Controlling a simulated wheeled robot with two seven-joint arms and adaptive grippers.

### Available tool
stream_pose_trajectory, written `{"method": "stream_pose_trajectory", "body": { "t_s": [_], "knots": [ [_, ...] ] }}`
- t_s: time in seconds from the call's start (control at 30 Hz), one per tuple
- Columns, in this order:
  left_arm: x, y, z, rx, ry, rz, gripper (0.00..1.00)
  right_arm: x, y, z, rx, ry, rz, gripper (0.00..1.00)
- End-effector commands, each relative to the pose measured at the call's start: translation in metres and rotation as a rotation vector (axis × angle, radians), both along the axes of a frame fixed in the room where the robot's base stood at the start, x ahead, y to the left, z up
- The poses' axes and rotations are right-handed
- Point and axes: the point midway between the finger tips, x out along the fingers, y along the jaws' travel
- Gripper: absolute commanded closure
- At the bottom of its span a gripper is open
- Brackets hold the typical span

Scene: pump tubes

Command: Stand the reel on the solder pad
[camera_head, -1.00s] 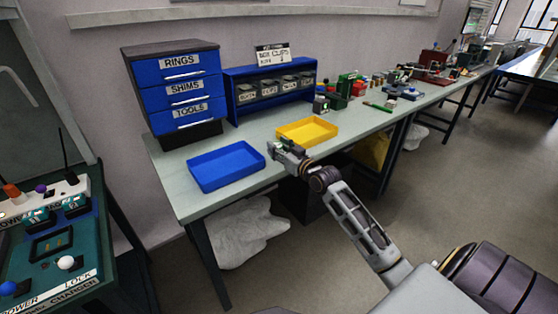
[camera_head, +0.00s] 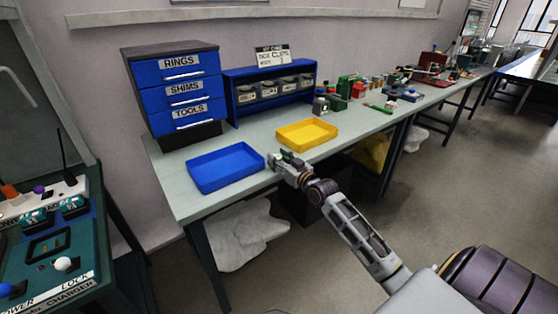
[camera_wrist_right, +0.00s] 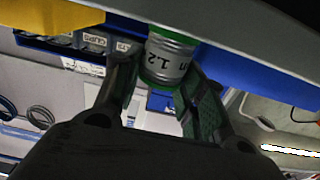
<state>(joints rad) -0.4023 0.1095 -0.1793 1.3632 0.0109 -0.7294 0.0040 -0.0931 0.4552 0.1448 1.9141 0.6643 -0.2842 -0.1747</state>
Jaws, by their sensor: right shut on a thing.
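The reel (camera_wrist_right: 170,58) is a small cylinder with green ends and a grey label marked 1.2. It shows in the right wrist view, between the two dark fingers of my right gripper (camera_wrist_right: 165,75), which is shut on it. In the head view my right gripper (camera_head: 283,159) is at the front edge of the bench, between the blue and yellow trays. The reel is too small there to make out clearly. I cannot pick out the solder pad with certainty in either view. My left gripper is not in view.
A blue tray (camera_head: 225,185) and a yellow tray (camera_head: 306,144) flank my right gripper on the pale bench (camera_head: 192,211). A blue drawer unit (camera_head: 176,108) and clip shelf (camera_head: 235,118) stand behind. Several small items crowd the bench further right.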

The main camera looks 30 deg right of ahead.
Motion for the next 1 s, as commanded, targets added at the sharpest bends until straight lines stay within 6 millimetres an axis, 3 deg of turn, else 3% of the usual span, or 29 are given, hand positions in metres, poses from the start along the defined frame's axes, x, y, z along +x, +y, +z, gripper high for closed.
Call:
{"method": "stream_pose_trajectory", "body": {
  "t_s": [0.37,0.4,0.57,1.0],
  "knots": [
    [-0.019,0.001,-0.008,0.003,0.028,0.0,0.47,0.0,0.0,-0.001,-0.001,-0.002,0.0,0.9],
    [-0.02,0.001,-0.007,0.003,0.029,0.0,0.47,0.0,0.0,-0.002,-0.001,-0.001,0.0,0.57],
    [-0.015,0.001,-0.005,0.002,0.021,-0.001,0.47,0.0,0.0,-0.002,0.0,0.0,0.0,0.38],
    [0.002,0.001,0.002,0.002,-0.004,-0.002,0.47,0.0,0.0,0.0,0.0,-0.001,0.0,0.38]
  ]
}}
